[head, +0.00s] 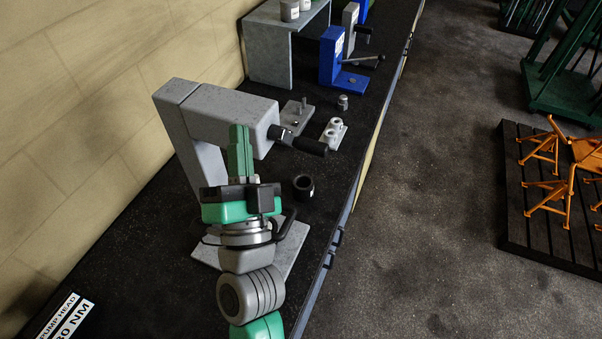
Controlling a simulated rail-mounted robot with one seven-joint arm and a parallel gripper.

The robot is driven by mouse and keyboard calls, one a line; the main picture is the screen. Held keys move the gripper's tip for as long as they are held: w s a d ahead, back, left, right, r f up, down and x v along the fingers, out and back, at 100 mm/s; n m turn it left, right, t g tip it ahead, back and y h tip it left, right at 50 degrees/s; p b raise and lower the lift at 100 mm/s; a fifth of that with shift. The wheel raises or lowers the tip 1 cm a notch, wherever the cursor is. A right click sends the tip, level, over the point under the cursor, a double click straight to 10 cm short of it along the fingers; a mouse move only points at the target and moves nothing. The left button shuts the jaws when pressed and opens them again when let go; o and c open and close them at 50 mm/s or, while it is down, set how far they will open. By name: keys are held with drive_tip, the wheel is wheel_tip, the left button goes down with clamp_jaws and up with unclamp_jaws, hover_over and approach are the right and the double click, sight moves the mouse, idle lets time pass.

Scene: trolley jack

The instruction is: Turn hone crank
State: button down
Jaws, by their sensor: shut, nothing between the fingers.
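A grey machine (224,108) with an upright post, an overhanging arm and a base plate stands on the black bench. I take it to be the hone. Its crank has a dark arm and a black handle (310,146) that sticks out to the right from the front end of the overhanging arm. My gripper (239,130) is in front of the overhanging arm, with its green fingers shut and empty. In the picture the fingers are left of the crank, apart from its handle. My gripper and arm hide part of the post and base plate.
A black ring-shaped part (303,187) is right of my gripper. A grey plate with pins (297,115), a white block with two round parts (333,133) and a small metal part (342,102) lie beyond. A blue lever press (333,62) stands farther back.

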drive_tip(key=s+d+f+m+g+h+b, duration=0.1)
drive_tip(key=s+d+f+m+g+h, duration=0.15)
drive_tip(key=f+m+h, duration=0.55)
drive_tip(key=s+d+f+m+g+h+b, duration=0.15)
drive_tip(key=s+f+m+h, duration=0.35)
drive_tip(key=f, duration=0.6)
drive_tip(key=y+p, duration=0.1)
drive_tip(key=p, duration=0.2)
approach(302, 142)
drive_tip(key=w+d, duration=0.4)
drive_tip(key=w, duration=0.1)
drive_tip(key=shift+s+r+m+t, duration=0.15)
drive_tip(key=shift+r+m+t, duration=0.15)
drive_tip(key=shift+r+m, duration=0.15)
